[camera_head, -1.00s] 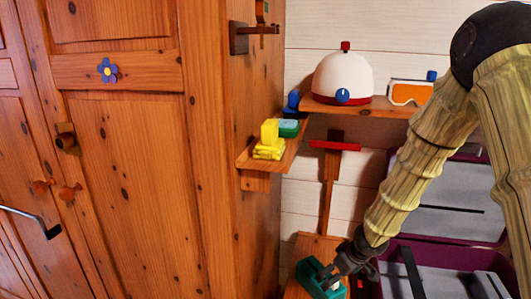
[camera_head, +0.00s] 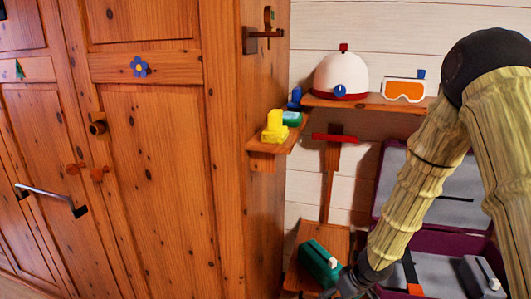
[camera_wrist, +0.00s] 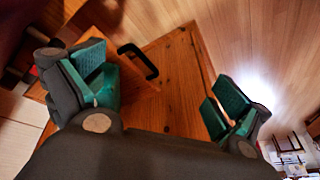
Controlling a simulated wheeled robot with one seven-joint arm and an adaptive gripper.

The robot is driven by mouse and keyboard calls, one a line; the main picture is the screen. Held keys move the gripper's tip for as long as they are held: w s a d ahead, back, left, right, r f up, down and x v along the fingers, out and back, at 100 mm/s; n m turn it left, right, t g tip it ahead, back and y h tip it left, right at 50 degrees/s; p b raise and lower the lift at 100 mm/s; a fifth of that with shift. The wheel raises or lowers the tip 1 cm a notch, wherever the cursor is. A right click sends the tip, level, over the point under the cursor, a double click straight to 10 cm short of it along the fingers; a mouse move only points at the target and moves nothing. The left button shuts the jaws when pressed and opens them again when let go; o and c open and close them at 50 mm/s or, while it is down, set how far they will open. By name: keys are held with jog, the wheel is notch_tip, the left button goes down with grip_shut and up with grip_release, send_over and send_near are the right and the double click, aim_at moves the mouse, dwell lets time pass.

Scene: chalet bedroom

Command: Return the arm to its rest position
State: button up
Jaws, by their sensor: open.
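My arm (camera_head: 430,180) comes down from the upper right of the head view, bent at a dark joint. My gripper (camera_wrist: 165,90) is open in the wrist view, with teal pads on both fingers and a wooden surface showing between them. I see nothing held between the fingers. In the head view only the wrist part shows at the bottom edge; the fingertips are cut off or too dark to make out.
A wooden wardrobe (camera_head: 160,150) fills the left. A small shelf (camera_head: 262,147) holds yellow and green items. A higher shelf (camera_head: 400,104) holds a white helmet (camera_head: 343,76) and orange goggles (camera_head: 404,90). An open purple-edged case (camera_head: 430,240) lies beside and behind my arm. A black handle (camera_wrist: 138,60) shows in the wrist view.

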jog(key=s+a+f+m+g, duration=0.2)
jog(key=s+a+f+m, duration=0.1)
jog(key=s+f, duration=1.3)
jog(key=s+d+f+m+g+h, duration=0.1)
jog(key=s+d+f, duration=0.1)
jog(key=s, duration=0.8)
jog(key=s+d+f+m+h, duration=0.1)
jog(key=s+d+f+h, duration=0.1)
jog(key=s, duration=0.8)
notch_tip(320, 180, up, 13)
jog(key=p, duration=1.2)
jog(key=shift+w+p, duration=0.15)
jog(key=shift+p, duration=0.2)
jog(key=shift+f, duration=0.1)
